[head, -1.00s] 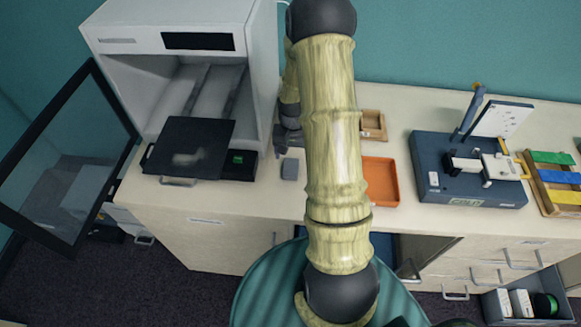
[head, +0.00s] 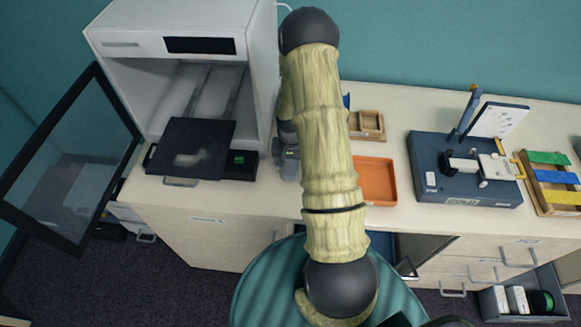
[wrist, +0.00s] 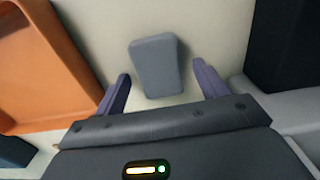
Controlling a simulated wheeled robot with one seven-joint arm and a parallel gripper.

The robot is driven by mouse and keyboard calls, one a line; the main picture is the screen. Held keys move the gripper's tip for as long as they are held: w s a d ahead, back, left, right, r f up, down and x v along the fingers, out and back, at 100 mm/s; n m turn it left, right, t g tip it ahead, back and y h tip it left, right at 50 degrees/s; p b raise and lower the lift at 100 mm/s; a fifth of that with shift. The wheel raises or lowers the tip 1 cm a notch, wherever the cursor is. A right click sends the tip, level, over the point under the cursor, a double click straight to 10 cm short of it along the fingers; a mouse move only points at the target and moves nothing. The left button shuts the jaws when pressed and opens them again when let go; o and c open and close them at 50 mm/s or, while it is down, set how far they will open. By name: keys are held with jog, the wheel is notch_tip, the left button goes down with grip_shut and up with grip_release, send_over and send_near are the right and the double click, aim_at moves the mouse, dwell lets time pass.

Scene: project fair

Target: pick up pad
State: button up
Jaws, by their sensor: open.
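The pad (wrist: 155,66) is a small grey block lying on the pale counter top. In the wrist view it lies ahead of my gripper (wrist: 162,72), with one finger on each side. The fingers are open and apart from the pad, with bare counter between. In the head view my gripper (head: 289,160) is over the counter just right of the white machine, and it mostly or fully hides the pad there.
An orange tray (head: 376,181) lies right of my arm, with a wooden box (head: 367,124) behind it. A white machine (head: 180,42) with a black plate (head: 190,148) stands left, its glass door (head: 70,160) open. A blue device (head: 463,190) stands further right.

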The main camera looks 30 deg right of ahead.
aim_at(290, 165)
dwell(0.4)
jog(key=c, duration=1.1)
jog(key=shift+r, duration=0.1)
jog(key=shift+c, duration=0.2)
notch_tip(290, 165, up, 10)
jog(key=b, duration=0.2)
jog(key=o, duration=0.3)
jog(key=shift+c, duration=0.7)
